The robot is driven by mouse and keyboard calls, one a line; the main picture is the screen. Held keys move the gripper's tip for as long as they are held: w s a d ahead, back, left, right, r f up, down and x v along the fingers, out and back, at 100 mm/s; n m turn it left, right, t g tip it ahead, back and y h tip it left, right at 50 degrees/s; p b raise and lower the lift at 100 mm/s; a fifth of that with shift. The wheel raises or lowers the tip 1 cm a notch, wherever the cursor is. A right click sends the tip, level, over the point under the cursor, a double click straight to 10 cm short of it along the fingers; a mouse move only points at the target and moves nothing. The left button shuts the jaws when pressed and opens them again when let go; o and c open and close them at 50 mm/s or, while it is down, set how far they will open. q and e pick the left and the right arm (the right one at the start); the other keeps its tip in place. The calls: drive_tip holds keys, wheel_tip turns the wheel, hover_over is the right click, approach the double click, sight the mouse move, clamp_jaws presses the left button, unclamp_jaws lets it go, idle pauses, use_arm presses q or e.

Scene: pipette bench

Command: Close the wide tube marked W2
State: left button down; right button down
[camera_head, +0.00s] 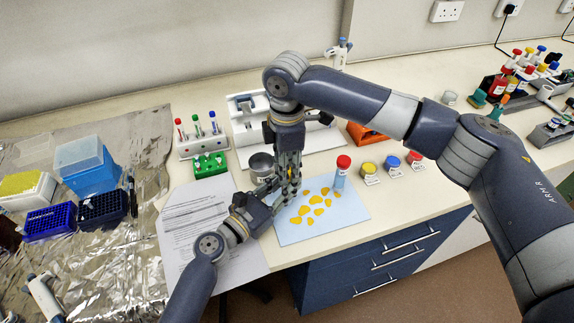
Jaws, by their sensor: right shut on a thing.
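My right gripper (288,190) reaches down from above over the left part of the light blue mat (351,207). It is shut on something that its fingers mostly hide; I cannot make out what. My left gripper (272,187) comes up from below, close beside the right one, and the two overlap in the picture. I cannot tell whether it is open or holds anything. I cannot read a W2 mark on any tube.
Yellow-orange patches (317,200) mark the mat. Jars with yellow (369,169), blue (392,161) and red lids stand right of it. A metal cup (261,163) and a green rack (209,165) stand left and behind. Paper (195,215) lies at left. The bench's front edge is close.

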drive_tip(key=m, duration=0.5)
drive_tip(key=shift+f, duration=0.1)
drive_tip(key=m, duration=0.6)
drive_tip(key=shift+m, duration=0.3)
drive_tip(key=c, duration=1.2)
unclamp_jaws()
wheel_tip(320, 180, up, 12)
drive_tip(key=shift+r, duration=0.1)
use_arm(q)
drive_tip(key=c, duration=1.3)
unclamp_jaws()
